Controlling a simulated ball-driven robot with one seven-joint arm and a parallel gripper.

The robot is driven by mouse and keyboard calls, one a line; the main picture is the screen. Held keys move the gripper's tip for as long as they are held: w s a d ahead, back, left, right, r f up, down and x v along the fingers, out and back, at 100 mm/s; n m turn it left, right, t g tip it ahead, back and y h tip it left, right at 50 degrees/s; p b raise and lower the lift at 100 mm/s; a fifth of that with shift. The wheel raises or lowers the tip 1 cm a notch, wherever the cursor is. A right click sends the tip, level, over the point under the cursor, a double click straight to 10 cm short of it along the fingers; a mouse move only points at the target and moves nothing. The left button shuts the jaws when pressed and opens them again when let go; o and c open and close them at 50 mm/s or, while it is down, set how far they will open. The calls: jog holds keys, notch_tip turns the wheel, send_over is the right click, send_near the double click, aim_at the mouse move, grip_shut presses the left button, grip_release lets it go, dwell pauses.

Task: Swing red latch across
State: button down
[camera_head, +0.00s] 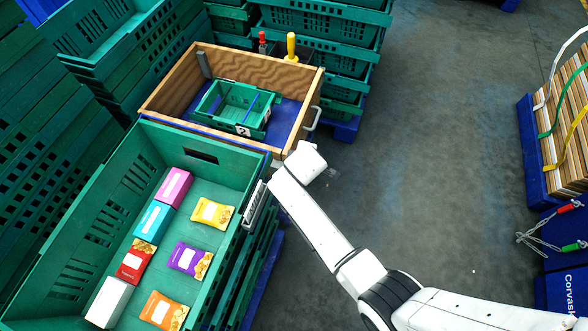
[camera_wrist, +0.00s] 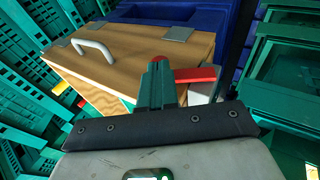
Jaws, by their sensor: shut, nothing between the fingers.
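The red latch (camera_wrist: 196,75) shows in the wrist view as a short red bar just right of my gripper fingers, beside the wooden box's corner. A bit of red also shows just behind the fingertips; I cannot tell if it is the same part. My gripper (camera_wrist: 157,66) is shut and empty, close to the latch; whether it touches is unclear. The wooden box (camera_head: 170,92) has a metal handle (camera_head: 313,119) on its right side; the handle also shows in the wrist view (camera_wrist: 93,48). In the head view the latch and fingertips are hidden around my white wrist.
A small green crate (camera_head: 215,103) sits inside the wooden box. A large green crate (camera_head: 225,160) of packets and cartons stands in front. Red (camera_head: 262,42) and yellow (camera_head: 291,46) upright handles stand behind. Green crate stacks line the left and back. Grey floor (camera_head: 430,130) at right is clear.

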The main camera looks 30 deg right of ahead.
jog(key=f+g+y, duration=0.1)
jog(key=w+d+f+g+y, duration=0.1)
jog(key=shift+w+d+m+g, duration=0.25)
jog(key=shift+w+m+g, duration=0.05)
dwell(0.8)
jog(key=shift+r, duration=0.1)
jog(key=w+p+v, duration=0.1)
jog(key=p+v, duration=0.3)
jog(key=v, duration=0.9)
jog(key=shift+s+d+r, duration=0.2)
jog(key=shift+d+r, duration=0.35)
jog(key=shift+d, duration=0.15)
